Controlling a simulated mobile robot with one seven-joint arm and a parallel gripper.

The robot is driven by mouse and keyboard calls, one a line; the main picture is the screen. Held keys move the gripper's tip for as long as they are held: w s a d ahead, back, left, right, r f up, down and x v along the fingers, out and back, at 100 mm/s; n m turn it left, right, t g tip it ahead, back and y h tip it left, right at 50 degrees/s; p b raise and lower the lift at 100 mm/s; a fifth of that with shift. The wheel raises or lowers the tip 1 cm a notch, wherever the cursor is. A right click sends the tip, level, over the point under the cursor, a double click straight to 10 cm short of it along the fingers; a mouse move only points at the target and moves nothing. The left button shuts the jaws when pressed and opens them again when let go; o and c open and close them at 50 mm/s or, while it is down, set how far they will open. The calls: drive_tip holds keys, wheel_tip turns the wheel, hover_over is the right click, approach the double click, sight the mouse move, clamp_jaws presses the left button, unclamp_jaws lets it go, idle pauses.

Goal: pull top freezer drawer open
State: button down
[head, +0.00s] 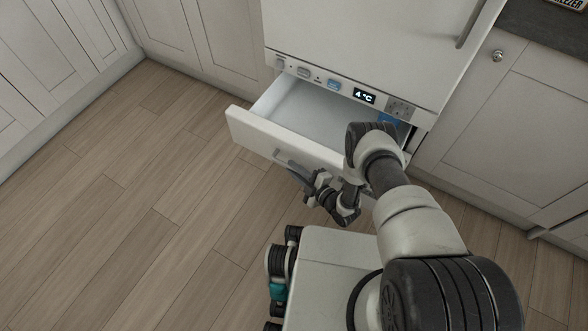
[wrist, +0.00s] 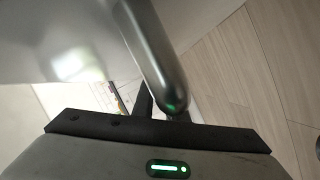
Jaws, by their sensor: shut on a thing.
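The top freezer drawer (head: 282,140) is white and stands pulled out from the freezer, with its pale inside (head: 318,113) showing from above. A grey bar handle (head: 284,158) runs along its front. My gripper (head: 312,184) is at the drawer front and shut on the handle. In the wrist view the handle (wrist: 150,50) runs down from the top to between the dark fingers (wrist: 162,108). My arm hides the right part of the drawer.
The freezer's control strip (head: 335,86) with a lit 4 °C display is above the drawer. White cabinets (head: 510,130) stand to the right and others to the left. The wooden floor (head: 150,190) is clear on the left.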

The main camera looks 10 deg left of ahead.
drive_tip(key=shift+s+a, duration=0.15)
drive_tip(key=c, duration=1.8)
unclamp_jaws()
drive_tip(key=shift+o, duration=0.2)
